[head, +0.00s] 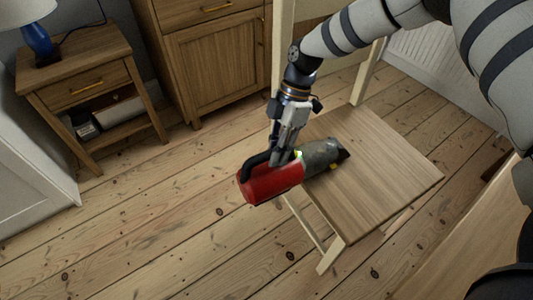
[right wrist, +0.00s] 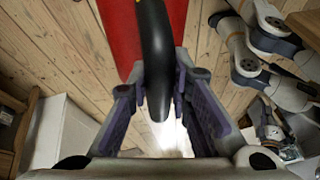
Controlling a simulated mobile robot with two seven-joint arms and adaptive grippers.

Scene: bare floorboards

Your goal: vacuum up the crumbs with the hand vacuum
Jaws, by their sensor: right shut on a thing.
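The hand vacuum (head: 270,184) has a red body, a black handle and a grey clear front with a dark nozzle. My right gripper (head: 284,158) is shut on its handle. The red body and black handle (right wrist: 154,60) also show between the fingers in the right wrist view. The vacuum's nozzle points right, over the wooden chair seat (head: 375,180), and its red end sticks out past the seat's left edge. I cannot tell whether the nozzle touches the seat. I make out no crumbs. My left arm shows at the right of the right wrist view; its gripper is unclear there.
A small side table (head: 85,75) with a blue lamp (head: 38,42) stands at the upper left. A wooden cabinet (head: 215,60) stands behind the chair. A white radiator (head: 425,60) is at the upper right. The floorboards (head: 130,230) at the left are clear.

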